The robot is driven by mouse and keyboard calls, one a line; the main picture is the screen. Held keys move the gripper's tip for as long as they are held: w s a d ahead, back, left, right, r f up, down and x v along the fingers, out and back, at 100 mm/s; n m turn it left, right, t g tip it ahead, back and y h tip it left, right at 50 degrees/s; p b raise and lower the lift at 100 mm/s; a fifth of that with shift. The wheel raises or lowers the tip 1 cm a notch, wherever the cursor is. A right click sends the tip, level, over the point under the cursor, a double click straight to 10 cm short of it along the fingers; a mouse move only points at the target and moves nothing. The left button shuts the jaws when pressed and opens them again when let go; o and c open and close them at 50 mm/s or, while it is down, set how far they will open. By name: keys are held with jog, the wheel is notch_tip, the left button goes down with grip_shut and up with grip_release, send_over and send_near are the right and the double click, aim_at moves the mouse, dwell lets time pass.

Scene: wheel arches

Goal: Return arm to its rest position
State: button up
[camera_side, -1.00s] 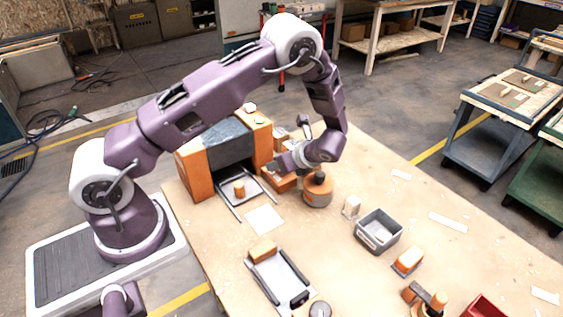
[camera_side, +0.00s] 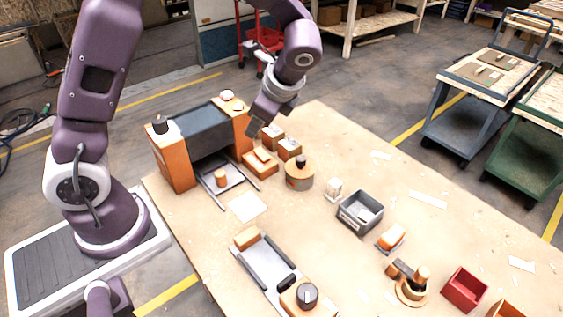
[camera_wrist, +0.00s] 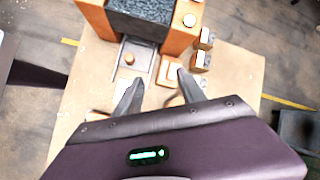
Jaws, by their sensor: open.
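My gripper (camera_side: 262,122) is raised above the workbench (camera_side: 330,270), beside the right post of the orange and dark grey arch (camera_side: 172,165). In the wrist view my gripper (camera_wrist: 160,77) shows two dark fingers spread apart with nothing between them. My arm is bent high, with its upper part cut off by the top of the side view. The arch also shows at the top of the wrist view (camera_wrist: 178,38).
Orange blocks (camera_side: 260,163) and a round orange part with a black knob (camera_side: 299,178) stand right of the arch. A grey bin (camera_side: 360,212), a red bin (camera_side: 465,290) and a grey tray (camera_side: 265,268) are farther forward. Carts (camera_side: 475,95) stand beyond the bench.

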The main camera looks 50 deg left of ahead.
jog(key=s+d+r+n+t+h, duration=0.1)
jog(key=s+d+r+n+h, duration=0.1)
jog(key=s, duration=0.4)
jog(key=s+d+r+n+t+h, duration=0.2)
jog(key=s+d+r+n, duration=0.2)
jog(key=s+r+n, duration=0.2)
jog(key=s+d+r+n+t+h, duration=0.2)
jog(key=s+r+n, duration=0.2)
jog(key=s, duration=0.4)
jog(key=shift+d+r+h, duration=0.25)
jog(key=shift+d+h, duration=0.05)
jog(key=shift+d, duration=0.1)
